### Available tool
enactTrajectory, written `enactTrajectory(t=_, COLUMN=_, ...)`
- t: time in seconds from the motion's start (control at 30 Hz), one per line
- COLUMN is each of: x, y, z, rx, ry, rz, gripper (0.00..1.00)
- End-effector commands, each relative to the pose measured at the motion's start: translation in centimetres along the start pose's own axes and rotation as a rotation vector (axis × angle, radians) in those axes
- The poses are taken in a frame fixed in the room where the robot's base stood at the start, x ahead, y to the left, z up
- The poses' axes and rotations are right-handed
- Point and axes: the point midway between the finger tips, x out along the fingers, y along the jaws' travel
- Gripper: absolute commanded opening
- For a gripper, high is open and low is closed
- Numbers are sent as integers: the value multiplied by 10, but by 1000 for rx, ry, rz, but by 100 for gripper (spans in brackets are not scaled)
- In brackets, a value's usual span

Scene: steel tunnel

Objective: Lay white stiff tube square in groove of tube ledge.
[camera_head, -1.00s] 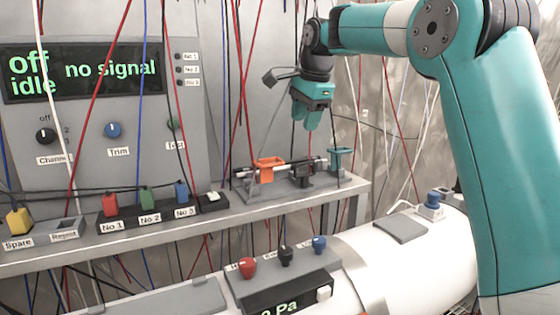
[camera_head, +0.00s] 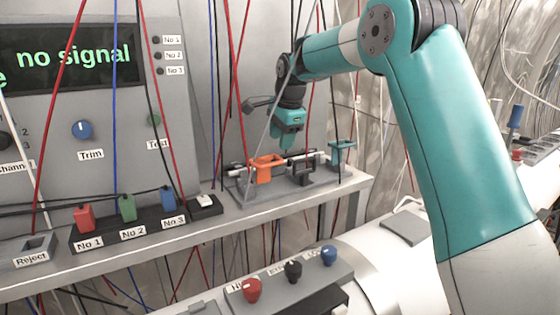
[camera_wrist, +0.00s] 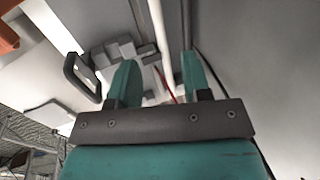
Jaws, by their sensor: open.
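The tube ledge (camera_head: 243,193) is a grey fixture at the right end of the steel shelf, with an orange holder (camera_head: 265,169), a black holder and a teal holder (camera_head: 342,151). A pale tube (camera_head: 302,158) appears to lie across these holders; whether it sits in the groove is too small to tell. My gripper (camera_head: 288,147) is open and points down just above the fixture, between the orange and black holders. In the wrist view my open fingers (camera_wrist: 160,75) have a white tube-like length (camera_wrist: 157,28) running between and beyond them, apparently untouched. Its far end is hidden.
Thin red, blue, black and grey cables hang in front of the panel and around my arm. The switch block (camera_head: 130,229) stands on the shelf to the left. A white cylinder with a red-knobbed box (camera_head: 290,281) lies below. A grey wall stands close behind the ledge.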

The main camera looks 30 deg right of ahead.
Motion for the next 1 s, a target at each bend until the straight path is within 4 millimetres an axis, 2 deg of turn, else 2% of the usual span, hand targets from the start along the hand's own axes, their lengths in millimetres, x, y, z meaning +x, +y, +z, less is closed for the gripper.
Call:
enactTrajectory(t=0.1, x=14, y=0, z=1, rx=-2, ry=-1, rz=2, gripper=44)
enactTrajectory(t=0.27, x=23, y=-1, z=2, rx=-3, ry=-1, rz=1, gripper=44)
enactTrajectory(t=0.6, x=68, y=0, z=0, rx=-4, ry=-1, rz=2, gripper=44)
enactTrajectory(t=0.87, x=72, y=0, z=0, rx=-4, ry=-1, rz=-1, gripper=44)
enactTrajectory(t=1.0, x=72, y=0, z=0, rx=-4, ry=-1, rz=-1, gripper=12)
